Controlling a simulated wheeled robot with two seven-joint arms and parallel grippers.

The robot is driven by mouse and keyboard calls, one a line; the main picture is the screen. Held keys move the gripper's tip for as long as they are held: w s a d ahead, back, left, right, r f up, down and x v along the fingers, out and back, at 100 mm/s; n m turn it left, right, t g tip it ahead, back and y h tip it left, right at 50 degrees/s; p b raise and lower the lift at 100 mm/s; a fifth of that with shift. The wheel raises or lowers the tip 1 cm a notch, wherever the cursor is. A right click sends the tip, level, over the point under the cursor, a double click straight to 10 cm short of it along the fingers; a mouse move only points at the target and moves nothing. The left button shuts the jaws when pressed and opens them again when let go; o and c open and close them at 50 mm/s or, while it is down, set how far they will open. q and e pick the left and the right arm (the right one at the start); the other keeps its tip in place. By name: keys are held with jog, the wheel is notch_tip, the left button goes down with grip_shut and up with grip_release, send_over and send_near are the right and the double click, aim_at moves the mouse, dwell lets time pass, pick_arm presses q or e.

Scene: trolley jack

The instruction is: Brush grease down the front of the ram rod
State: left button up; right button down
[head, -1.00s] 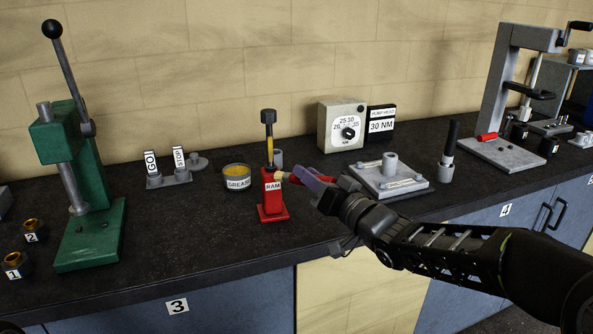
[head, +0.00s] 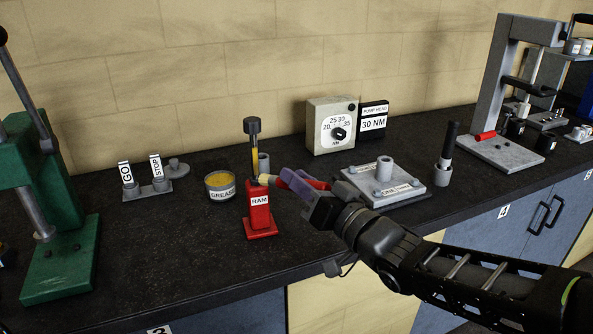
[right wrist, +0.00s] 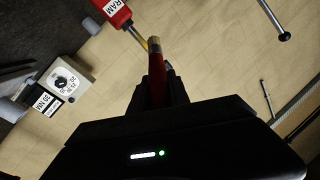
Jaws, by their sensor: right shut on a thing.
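The red ram (head: 259,205), labelled RAM, stands upright on the bench with its rod (head: 254,150) raised under a dark cap. A yellow coat shows along the rod. My right gripper (head: 318,196) is shut on the red handle of the brush (head: 292,180), to the right of the ram. The pale brush tip points left at the rod's lower end, just above the red body; I cannot tell whether it touches. In the right wrist view the brush (right wrist: 158,82) sits between the fingers, its tip near the rod. The grease tin (head: 220,186) stands open left of the ram. My left gripper is out of view.
A green press (head: 60,220) stands at the left, beside the GO and STOP block (head: 150,186). A grey socket stands close behind the ram. The dial box (head: 331,125) and a grey plate (head: 385,190) lie to the right. Bare bench lies in front of the ram.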

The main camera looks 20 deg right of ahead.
aim_at(264, 179)
jog(key=shift+w+f, duration=0.1)
jog(key=w+b, duration=0.1)
jog(key=w, duration=0.6)
jog(key=shift+d, duration=0.15)
dwell(0.4)
jog(key=shift+w, duration=0.3)
dwell(1.5)
jog(key=shift+b, duration=0.3)
jog(key=shift+f+b, duration=0.35)
jog(key=shift+b, duration=0.1)
dwell(0.3)
jog(key=shift+f+b, duration=0.4)
jog(key=shift+b, duration=0.05)
dwell(0.4)
